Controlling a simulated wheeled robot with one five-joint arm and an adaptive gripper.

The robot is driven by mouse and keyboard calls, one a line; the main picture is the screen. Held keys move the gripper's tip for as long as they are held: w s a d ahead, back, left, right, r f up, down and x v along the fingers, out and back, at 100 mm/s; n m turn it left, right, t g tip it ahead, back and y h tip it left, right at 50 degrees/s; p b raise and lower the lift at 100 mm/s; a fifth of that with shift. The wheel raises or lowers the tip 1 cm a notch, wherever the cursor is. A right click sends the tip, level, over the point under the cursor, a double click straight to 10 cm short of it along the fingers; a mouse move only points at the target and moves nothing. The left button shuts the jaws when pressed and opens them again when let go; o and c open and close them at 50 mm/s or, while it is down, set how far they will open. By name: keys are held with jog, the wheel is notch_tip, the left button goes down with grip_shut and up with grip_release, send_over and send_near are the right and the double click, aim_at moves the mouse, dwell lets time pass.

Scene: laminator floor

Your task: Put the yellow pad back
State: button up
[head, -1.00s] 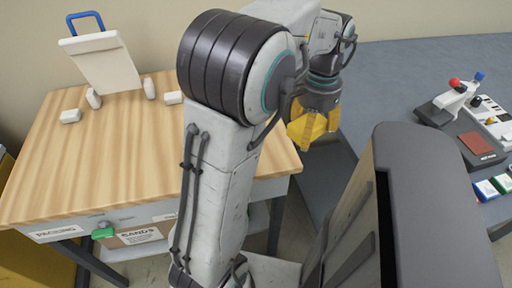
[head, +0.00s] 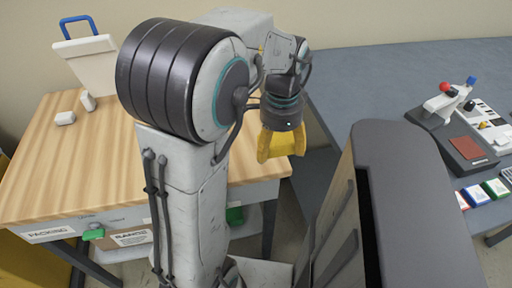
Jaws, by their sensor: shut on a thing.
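My gripper (head: 279,148) hangs pointing down, in front of the right edge of the wooden packing table. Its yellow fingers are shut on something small. I cannot make out the yellow pad's outline apart from the yellow fingers. On the grey-blue table (head: 380,80) at the right, small pads stand in a row, among them a blue one (head: 475,196) and a green one (head: 497,188). The row is partly cut off by the picture edge.
A device with red and blue knobs (head: 460,135) stands on the right table.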

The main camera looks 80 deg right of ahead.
jog(key=p, duration=0.2)
send_over(256, 154)
notch_tip(256, 154, down, 6)
jog(key=shift+r, duration=0.1)
jog(key=shift+f+p, duration=0.55)
jog(key=shift+f, duration=1.4)
jog(key=shift+f, duration=0.15)
jog(key=o, duration=1.1)
jog(key=shift+a+r+b, duration=0.15)
jog(key=shift+r+b, duration=0.25)
jog(key=shift+r, duration=5.8)
